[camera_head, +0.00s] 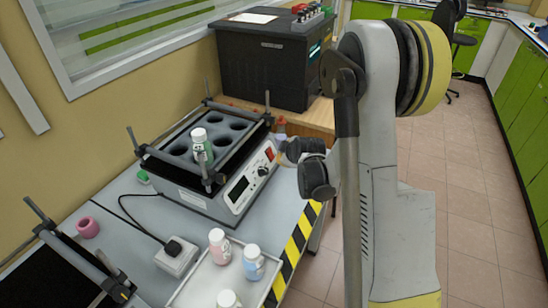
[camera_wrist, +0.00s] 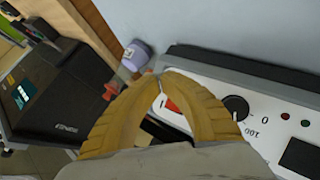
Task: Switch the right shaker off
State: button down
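The right shaker (camera_head: 205,203) is on the grey bench in the middle of the head view, with a green-labelled bottle (camera_head: 201,146) in its rack. Its front panel carries a red switch (camera_head: 270,153), a black knob (camera_head: 262,171) and a display (camera_head: 238,188). In the wrist view the red switch (camera_wrist: 174,104) shows between my fingers, with the knob (camera_wrist: 236,107) to its right. My gripper (camera_wrist: 164,76) has its tan fingertips together, over the panel by the switch. Contact and the switch's rocker position cannot be told.
Another shaker (camera_head: 48,232) is partly visible at lower left. A white tray (camera_head: 205,277) with several bottles stands in front of the right shaker. A power socket (camera_head: 176,257) and cable lie left. A black machine (camera_head: 262,67) stands behind. A capped bottle (camera_wrist: 136,53) is near my fingers.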

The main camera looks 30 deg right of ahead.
jog(key=s+d+r, duration=0.1)
jog(key=s+d+r+p, duration=0.1)
jog(key=s+r, duration=0.1)
jog(key=shift+s+d, duration=0.15)
jog(key=shift+d, duration=0.1)
dwell(0.5)
jog(key=s+a+r+m+g+y, duration=0.1)
jog(key=s+a+r+m, duration=0.3)
jog(key=s+a+r, duration=0.8)
jog(key=s+a+r+m, duration=0.1)
jog(key=s+a+m, duration=0.1)
jog(key=s+a, duration=0.2)
jog(key=s+a+r+m+g, duration=0.1)
jog(key=s+a, duration=0.3)
jog(key=s, duration=0.6)
jog(key=shift+s+r+m+g+y, duration=0.2)
jog(key=shift+s+m+g+y, duration=0.1)
jog(key=shift+m, duration=0.4)
